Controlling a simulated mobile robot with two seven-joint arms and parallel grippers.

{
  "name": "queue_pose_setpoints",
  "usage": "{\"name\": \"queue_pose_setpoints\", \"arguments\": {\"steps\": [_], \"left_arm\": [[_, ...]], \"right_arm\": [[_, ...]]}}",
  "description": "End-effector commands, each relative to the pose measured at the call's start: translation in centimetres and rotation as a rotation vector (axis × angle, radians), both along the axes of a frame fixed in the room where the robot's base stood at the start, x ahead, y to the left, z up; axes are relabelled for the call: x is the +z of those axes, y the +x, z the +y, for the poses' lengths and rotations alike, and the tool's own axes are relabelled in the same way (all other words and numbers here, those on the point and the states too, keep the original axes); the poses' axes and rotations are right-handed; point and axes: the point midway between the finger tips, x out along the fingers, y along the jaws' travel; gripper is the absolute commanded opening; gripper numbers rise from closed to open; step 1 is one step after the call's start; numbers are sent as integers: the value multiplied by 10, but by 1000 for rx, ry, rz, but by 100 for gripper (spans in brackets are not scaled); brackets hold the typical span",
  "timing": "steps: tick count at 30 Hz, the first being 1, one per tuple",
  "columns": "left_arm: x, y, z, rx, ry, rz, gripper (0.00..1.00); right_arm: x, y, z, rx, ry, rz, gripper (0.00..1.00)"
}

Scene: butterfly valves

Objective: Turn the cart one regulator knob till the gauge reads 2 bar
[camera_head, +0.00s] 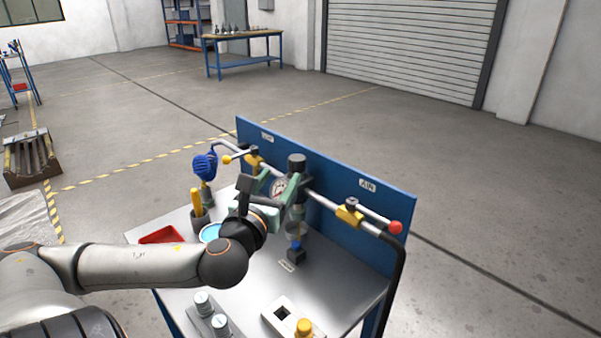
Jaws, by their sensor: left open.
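The regulator stands on the pipe along the cart's blue back panel, with a dark round knob (297,163) on top. Its round gauge (279,187) faces me, partly hidden by my left gripper; the needle and reading are too small to tell. My left gripper (276,190) is open, just in front of and below the knob, near the gauge. I cannot tell whether it touches the regulator. A clear bowl (296,229) hangs below the regulator. My right gripper is not in view.
Open floor surrounds the cart.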

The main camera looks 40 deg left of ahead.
Motion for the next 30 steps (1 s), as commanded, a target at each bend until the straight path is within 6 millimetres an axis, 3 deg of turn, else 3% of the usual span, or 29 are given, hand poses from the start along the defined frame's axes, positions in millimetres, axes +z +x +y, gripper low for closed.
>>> {"name": "queue_pose_setpoints", "arguments": {"steps": [1, 5, 14, 30], "left_arm": [[-12, 0, 0, 0, 0, 0, 63], [-16, 1, 0, 1, -1, 0, 63], [-14, 19, 10, 3, -1, -4, 63], [-13, 83, 40, 4, -5, -3, 63]], "right_arm": [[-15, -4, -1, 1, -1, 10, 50], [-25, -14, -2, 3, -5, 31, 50], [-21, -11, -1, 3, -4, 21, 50], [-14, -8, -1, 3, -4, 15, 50]]}}
